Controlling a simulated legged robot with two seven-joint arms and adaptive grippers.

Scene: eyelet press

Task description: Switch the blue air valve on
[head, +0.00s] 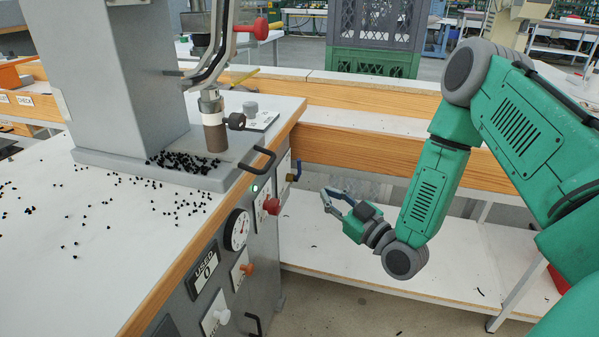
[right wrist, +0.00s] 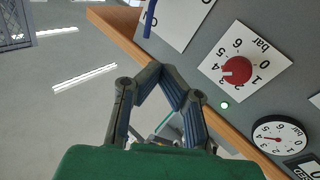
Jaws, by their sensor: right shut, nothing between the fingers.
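The blue air valve (head: 298,170) is a small blue lever on the side panel of the grey press, near the panel's far end. In the head view it looks roughly upright. In the right wrist view part of the blue lever (right wrist: 150,18) shows at the top edge, over a white plate, and the rest is cut off. My right gripper (head: 327,199) is shut and empty. It is to the right of the valve and a little lower in the head view, apart from it. In the right wrist view its fingertips (right wrist: 160,70) meet below the lever. My left gripper is out of view.
The panel also carries a red pressure knob (head: 272,205), a gauge (head: 237,229), an orange knob (head: 247,269) and a black handle (head: 258,160). A lit green lamp (right wrist: 224,105) shows beside the red knob. A white low shelf (head: 400,255) lies beyond the gripper.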

